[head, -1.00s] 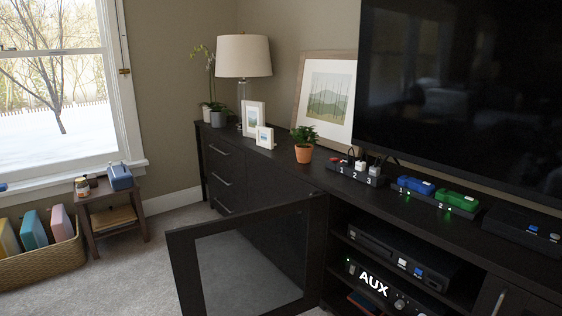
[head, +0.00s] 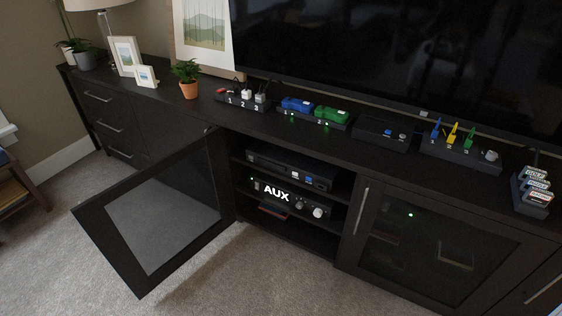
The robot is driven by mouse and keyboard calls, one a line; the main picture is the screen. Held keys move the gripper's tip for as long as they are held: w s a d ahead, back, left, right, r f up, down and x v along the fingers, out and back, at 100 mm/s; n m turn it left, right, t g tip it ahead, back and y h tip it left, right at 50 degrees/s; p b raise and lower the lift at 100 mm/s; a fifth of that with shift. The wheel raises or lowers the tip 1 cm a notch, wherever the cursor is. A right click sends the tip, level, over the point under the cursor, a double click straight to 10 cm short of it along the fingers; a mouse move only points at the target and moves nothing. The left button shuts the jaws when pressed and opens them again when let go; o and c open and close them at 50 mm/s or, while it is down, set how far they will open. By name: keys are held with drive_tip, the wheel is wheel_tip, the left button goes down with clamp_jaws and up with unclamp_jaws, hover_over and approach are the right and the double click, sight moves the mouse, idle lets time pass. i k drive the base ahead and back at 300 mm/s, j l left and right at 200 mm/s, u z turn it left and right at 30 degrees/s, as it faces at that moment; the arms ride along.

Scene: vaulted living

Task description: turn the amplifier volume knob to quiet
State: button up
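The amplifier (head: 286,200) is a dark box on a shelf inside the open part of the black media cabinet. Its front display shows "AUX" in white. To the right of the display sit a darker knob (head: 299,206) and a light, silvery knob (head: 318,212); I cannot tell from markings which is volume or where either points. A small green light shows at its left end. My gripper is not in view.
The cabinet's left glass door (head: 160,205) stands open over the carpet, left of the shelves. The right door (head: 400,245) is shut. Another black device (head: 290,167) sits above the amplifier. The carpet (head: 270,275) in front is clear.

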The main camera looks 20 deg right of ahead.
sight(318, 213)
drive_tip(key=i+j+z, duration=0.35)
drive_tip(key=z, duration=1.35)
